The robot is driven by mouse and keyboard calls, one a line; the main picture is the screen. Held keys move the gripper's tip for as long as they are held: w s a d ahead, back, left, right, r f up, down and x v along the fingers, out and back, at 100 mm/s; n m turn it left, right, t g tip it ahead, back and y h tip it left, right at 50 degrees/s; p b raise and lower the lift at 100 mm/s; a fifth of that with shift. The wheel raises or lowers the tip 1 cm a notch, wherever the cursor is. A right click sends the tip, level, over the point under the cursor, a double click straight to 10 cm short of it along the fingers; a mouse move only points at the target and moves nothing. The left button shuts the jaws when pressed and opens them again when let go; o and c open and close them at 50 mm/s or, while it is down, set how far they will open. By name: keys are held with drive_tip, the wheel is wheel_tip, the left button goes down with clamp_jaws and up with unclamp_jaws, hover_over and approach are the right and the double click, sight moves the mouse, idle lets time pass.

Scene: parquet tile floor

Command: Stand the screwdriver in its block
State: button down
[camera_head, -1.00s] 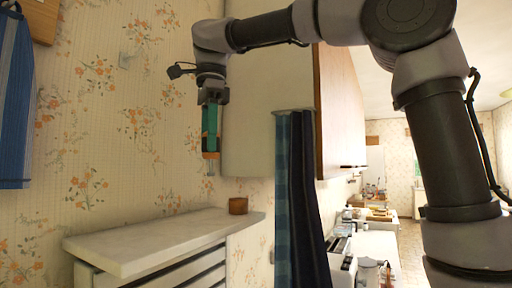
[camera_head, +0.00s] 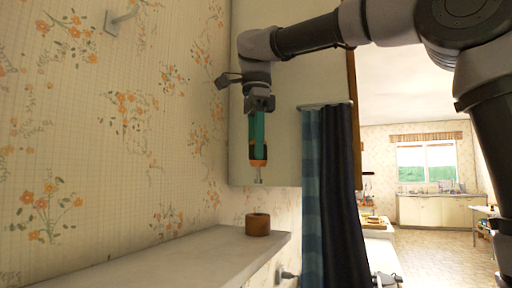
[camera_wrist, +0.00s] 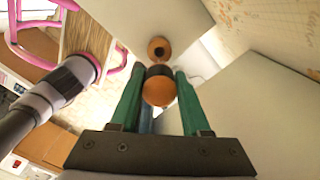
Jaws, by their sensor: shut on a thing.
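The screwdriver (camera_head: 258,162) hangs tip down in my gripper (camera_head: 257,135), with an orange and dark handle end and a short metal tip below. In the wrist view its round orange end (camera_wrist: 158,91) shows between the two green fingers of my gripper (camera_wrist: 158,100). The block (camera_head: 258,224) is a small brown round piece with a hole in its top, standing on the pale shelf near its right end. The screwdriver is above the block, apart from it. In the wrist view the block (camera_wrist: 159,48) shows just beyond the screwdriver's end.
The pale shelf top (camera_head: 185,262) is otherwise clear. A cabinet side (camera_head: 290,60) stands behind my gripper, and a blue curtain (camera_head: 330,200) hangs to the right.

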sight(255, 163)
drive_tip(key=shift+r, duration=0.15)
drive_tip(key=shift+f, duration=2.9)
drive_tip(key=shift+f, duration=2.3)
drive_tip(key=shift+c, duration=1.4)
unclamp_jaws()
drive_tip(key=shift+r, duration=0.1)
wheel_tip(255, 163, up, 11)
drive_tip(key=shift+f, duration=0.2)
